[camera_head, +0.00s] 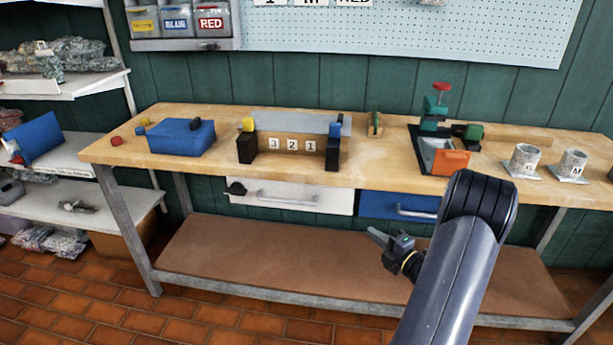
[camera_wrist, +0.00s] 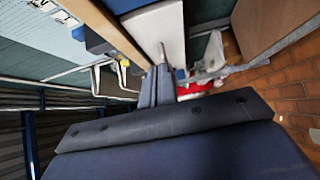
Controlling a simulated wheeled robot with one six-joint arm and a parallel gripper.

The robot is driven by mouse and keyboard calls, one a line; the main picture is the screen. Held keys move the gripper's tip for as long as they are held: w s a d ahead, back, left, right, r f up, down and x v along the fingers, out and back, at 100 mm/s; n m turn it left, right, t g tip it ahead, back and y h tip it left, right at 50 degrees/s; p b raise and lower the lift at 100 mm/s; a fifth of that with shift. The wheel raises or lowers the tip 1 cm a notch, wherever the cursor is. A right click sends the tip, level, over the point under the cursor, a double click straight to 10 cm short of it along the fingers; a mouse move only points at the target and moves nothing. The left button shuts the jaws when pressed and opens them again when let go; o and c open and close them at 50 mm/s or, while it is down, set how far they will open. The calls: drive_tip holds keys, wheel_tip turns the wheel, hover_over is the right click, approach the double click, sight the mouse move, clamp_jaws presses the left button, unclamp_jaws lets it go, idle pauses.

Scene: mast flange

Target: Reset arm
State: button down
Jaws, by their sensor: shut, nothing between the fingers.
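My gripper (camera_head: 372,233) is in front of the workbench (camera_head: 290,175), below its top and above the brown lower shelf in the head view. It points to the left, with its fingers together and nothing held. My arm comes up from the lower right and bends down behind its elbow to the gripper. In the wrist view the fingertips (camera_wrist: 162,48) show close together at the top middle, in front of a pale panel. Part of my forearm hides the gripper's rear side in the head view.
A white drawer (camera_head: 300,196) and a blue drawer (camera_head: 398,207) sit under the bench top. On top are a blue box (camera_head: 181,138), a block holder with number tiles, a green vise (camera_head: 433,112) and two marked cups. The lower shelf (camera_head: 260,262) is bare.

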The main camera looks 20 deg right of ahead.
approach(342, 201)
drive_tip(key=w+a, duration=0.3)
drive_tip(key=shift+w+d+f+b, duration=0.1)
drive_tip(key=shift+w+d+b, duration=0.45)
drive_tip(key=shift+w, duration=0.25)
drive_tip(key=shift+w+d, duration=0.4)
drive_tip(key=shift+w, duration=0.1)
